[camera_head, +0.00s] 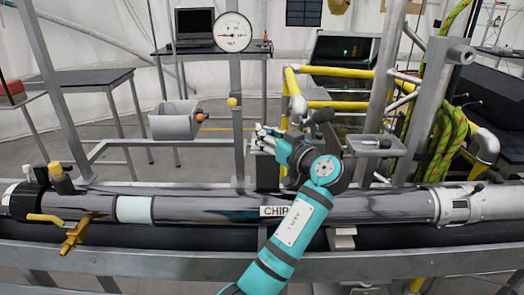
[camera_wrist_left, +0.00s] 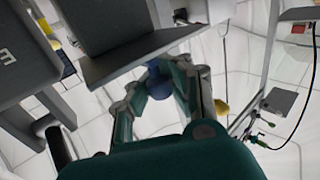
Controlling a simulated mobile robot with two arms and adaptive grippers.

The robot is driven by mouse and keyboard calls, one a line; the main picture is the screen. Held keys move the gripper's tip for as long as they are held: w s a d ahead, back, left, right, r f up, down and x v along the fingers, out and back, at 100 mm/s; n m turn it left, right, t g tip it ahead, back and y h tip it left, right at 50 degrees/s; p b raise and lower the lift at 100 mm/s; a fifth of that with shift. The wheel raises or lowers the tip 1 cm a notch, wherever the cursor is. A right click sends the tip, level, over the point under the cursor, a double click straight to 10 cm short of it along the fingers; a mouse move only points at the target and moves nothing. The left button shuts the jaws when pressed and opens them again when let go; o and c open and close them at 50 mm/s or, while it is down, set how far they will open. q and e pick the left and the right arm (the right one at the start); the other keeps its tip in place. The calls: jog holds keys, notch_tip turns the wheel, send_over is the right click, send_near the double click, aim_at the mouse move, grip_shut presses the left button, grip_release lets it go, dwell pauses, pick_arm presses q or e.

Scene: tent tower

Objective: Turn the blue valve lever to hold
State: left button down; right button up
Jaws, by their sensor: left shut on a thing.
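In the left wrist view, the blue part (camera_wrist_left: 158,82), which I take to be the valve lever, shows between the two teal fingers of my left gripper (camera_wrist_left: 166,74). The gripper is shut on it. Only a rounded piece of the blue shows; a grey metal block above and the fingers hide the rest, so I cannot read its setting. In the head view, my left gripper (camera_head: 268,138) is at the middle, just above the long dark pipe (camera_head: 385,207). The blue lever cannot be made out there. My right gripper is not in view.
Yellow pipes (camera_head: 335,104) and a grey post (camera_head: 438,100) with a green rope (camera_head: 447,140) stand to the right. A round gauge (camera_head: 233,32) is on a post behind. A grey bin (camera_head: 174,124) hangs at left. A yellow valve handle (camera_head: 75,237) sticks out front left.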

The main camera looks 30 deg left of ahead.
pick_arm(q)
jog(key=shift+w+d+f+n+g+y+b, duration=0.15)
jog(key=shift+d+n+g+y+b, duration=0.1)
jog(key=shift+n+g+b, duration=0.35)
jog(key=shift+s+d+f+n+g+y+b, duration=0.1)
jog(key=shift+n+g+y+b, duration=0.2)
jog(key=shift+g+b, duration=0.45)
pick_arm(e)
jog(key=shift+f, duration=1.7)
pick_arm(q)
jog(key=c, duration=1.2)
grip_release()
jog(key=shift+d+r, duration=0.15)
jog(key=shift+r, duration=0.1)
jog(key=shift+c, duration=0.2)
jog(key=shift+o, duration=0.4)
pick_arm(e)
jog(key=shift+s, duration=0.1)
pick_arm(q)
jog(key=v, duration=0.7)
jog(key=shift+d, duration=0.2)
jog(key=shift+f, duration=0.1)
